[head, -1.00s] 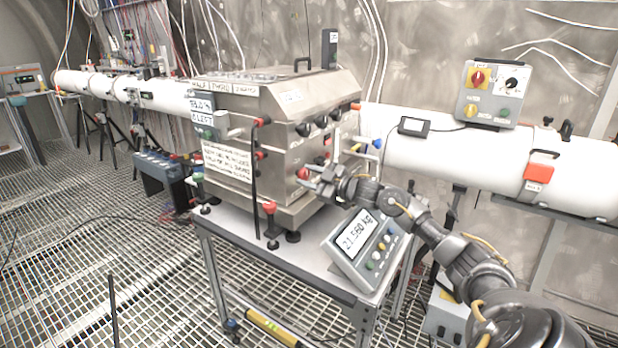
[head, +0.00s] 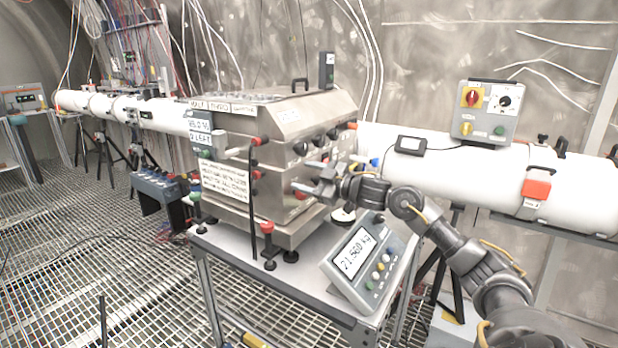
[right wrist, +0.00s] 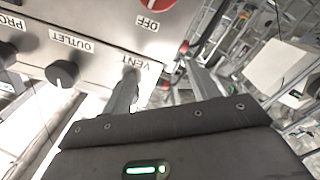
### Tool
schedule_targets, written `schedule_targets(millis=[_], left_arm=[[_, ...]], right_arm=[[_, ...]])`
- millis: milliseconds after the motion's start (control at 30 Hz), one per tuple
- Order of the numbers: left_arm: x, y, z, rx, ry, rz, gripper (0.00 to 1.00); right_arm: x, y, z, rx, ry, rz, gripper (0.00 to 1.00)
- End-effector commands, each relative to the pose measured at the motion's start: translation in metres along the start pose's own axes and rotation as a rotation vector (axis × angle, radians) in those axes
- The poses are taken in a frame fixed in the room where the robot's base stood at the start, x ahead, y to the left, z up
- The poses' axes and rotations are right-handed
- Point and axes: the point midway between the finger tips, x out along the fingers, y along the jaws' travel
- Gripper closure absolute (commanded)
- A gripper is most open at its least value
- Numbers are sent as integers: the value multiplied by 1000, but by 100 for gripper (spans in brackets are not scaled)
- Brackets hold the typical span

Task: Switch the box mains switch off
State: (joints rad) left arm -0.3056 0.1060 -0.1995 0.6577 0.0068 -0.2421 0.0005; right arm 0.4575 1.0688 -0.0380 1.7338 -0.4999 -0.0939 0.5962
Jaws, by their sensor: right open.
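The steel box (head: 228,150) stands on a cart, with black knobs and red parts on its right-hand face. In the right wrist view, part of a red round control (right wrist: 152,3) shows at the top edge beside an upside-down OFF label (right wrist: 147,23). I cannot tell for sure that it is the mains switch. A red part (head: 301,194) shows low on that face in the head view. My right gripper (head: 308,177) is open and empty in front of this face. In its wrist view, one finger (right wrist: 124,95) overlaps the panel near the VENT label. My left gripper is not in view.
A scale with a lit display (head: 362,255) sits on the cart top (head: 250,279) below my right arm. A white pipe (head: 450,165) runs behind, carrying a grey control box (head: 486,111) with a red-and-yellow switch. A black upright rod (head: 252,205) stands at the box's front.

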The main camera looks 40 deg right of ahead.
Motion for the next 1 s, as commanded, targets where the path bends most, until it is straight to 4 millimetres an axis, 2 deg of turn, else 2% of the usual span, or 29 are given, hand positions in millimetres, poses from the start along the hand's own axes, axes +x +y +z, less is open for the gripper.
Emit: schedule_targets(millis=[67, 300, 500, 700, 1000], left_arm=[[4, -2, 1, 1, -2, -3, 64], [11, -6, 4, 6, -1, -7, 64], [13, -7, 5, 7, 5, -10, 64], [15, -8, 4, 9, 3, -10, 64], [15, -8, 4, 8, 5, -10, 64]], right_arm=[[-9, -2, -19, -6, 2, -1, 41], [-39, -25, -60, -5, 1, -1, 41], [-53, -35, -81, -2, 0, 0, 41], [-58, -39, -86, 1, -1, 1, 41], [-58, -40, -85, 2, -2, 1, 41]])
